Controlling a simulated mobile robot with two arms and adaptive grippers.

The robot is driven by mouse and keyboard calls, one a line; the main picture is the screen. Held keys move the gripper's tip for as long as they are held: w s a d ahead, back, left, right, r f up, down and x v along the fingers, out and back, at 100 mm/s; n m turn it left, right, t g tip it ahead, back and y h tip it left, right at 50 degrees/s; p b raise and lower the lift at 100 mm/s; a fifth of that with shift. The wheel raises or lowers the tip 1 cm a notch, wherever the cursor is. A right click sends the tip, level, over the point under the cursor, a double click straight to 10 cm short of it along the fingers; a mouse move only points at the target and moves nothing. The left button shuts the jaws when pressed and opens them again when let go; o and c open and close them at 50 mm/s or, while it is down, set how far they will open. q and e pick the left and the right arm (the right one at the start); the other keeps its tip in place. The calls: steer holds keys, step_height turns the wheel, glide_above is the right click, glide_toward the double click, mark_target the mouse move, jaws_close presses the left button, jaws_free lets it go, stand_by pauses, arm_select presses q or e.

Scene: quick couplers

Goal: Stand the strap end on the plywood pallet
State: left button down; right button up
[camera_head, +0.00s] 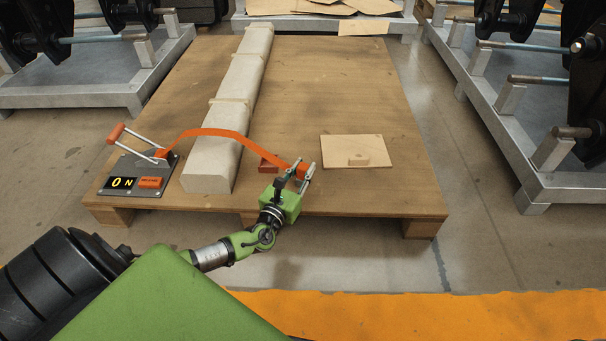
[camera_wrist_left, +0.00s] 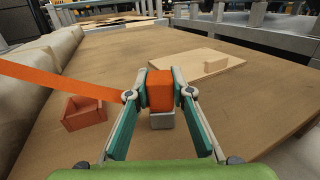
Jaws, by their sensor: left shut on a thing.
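The orange strap (camera_head: 215,132) runs from a lever device over a long pale beam to my left gripper. Its end (camera_wrist_left: 160,92) is an orange block with a grey lower part, between the fingers in the left wrist view. My left gripper (camera_head: 302,173) is shut on this strap end above the near part of the large plywood pallet (camera_head: 335,90). In the left wrist view (camera_wrist_left: 160,95) the fingertips press both sides of the block. The head view shows the block (camera_head: 302,168) partly hidden by the fingers. I cannot tell whether it touches the pallet.
A pale board (camera_head: 340,143) with a small block on it lies right of my gripper. A small red open holder (camera_wrist_left: 85,112) sits left of it, beside the beam (camera_head: 212,160). The lever device (camera_head: 140,172) stands at left, with an "ON" display. Metal racks (camera_head: 540,160) flank the pallet.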

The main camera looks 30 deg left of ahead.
arm_select(q)
steer(key=shift+r, duration=0.1)
steer(key=shift+f, duration=0.2)
steer(key=c, duration=1.8)
jaws_free()
steer(key=shift+r, duration=0.1)
